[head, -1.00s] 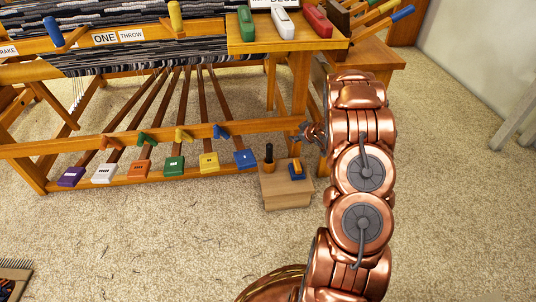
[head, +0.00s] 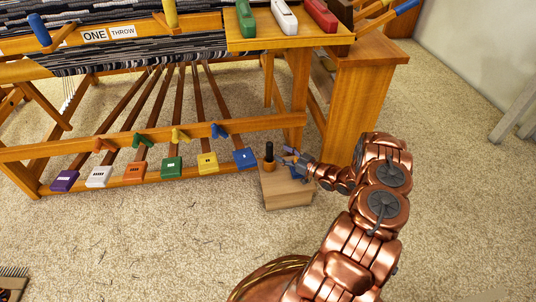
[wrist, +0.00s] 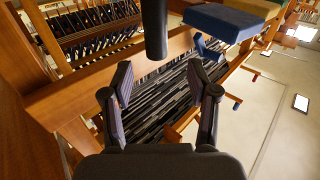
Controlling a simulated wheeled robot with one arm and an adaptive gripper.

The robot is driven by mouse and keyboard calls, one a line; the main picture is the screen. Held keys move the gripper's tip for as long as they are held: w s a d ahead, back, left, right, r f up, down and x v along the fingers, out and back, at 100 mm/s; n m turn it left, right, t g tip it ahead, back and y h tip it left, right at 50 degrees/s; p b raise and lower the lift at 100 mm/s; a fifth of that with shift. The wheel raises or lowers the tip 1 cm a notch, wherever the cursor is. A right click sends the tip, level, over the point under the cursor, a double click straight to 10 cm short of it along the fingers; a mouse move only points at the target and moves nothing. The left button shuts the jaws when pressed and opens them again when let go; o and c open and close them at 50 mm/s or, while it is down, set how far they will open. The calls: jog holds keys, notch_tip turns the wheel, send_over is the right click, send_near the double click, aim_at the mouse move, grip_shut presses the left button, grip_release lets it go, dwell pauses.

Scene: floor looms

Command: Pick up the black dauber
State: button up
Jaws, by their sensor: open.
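The black dauber (head: 269,151) stands upright on the low wooden block (head: 288,195), near its left back edge, with its brown lower end down. In the wrist view a dark cylinder, the dauber (wrist: 155,28), enters from the top edge, beyond and between the spread fingers. My gripper (head: 288,154) is just right of the dauber in the head view, pointing left at it. In the wrist view my gripper (wrist: 160,88) has its two fingers wide apart with nothing between them. Whether a finger touches the dauber cannot be told.
A blue item (head: 297,173) on the block is partly hidden by my gripper. The loom's blue pedal (head: 245,158) is close on the left, with several other pedals beyond. A wooden bench (head: 362,90) stands behind right. Carpet in front is clear.

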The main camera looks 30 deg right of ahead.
aim_at(272, 148)
jog(key=b+x, duration=0.1)
jog(key=x, duration=0.2)
jog(key=b+x, duration=0.1)
jog(key=x, duration=0.2)
jog(key=shift+w+d+f+b, duration=0.2)
jog(key=shift+f+b, duration=0.05)
jog(key=shift+b, duration=0.1)
jog(key=shift+w+a+r, duration=0.1)
jog(key=shift+w+a, duration=0.15)
jog(key=shift+w, duration=0.25)
jog(key=shift+c, duration=0.4)
grip_shut()
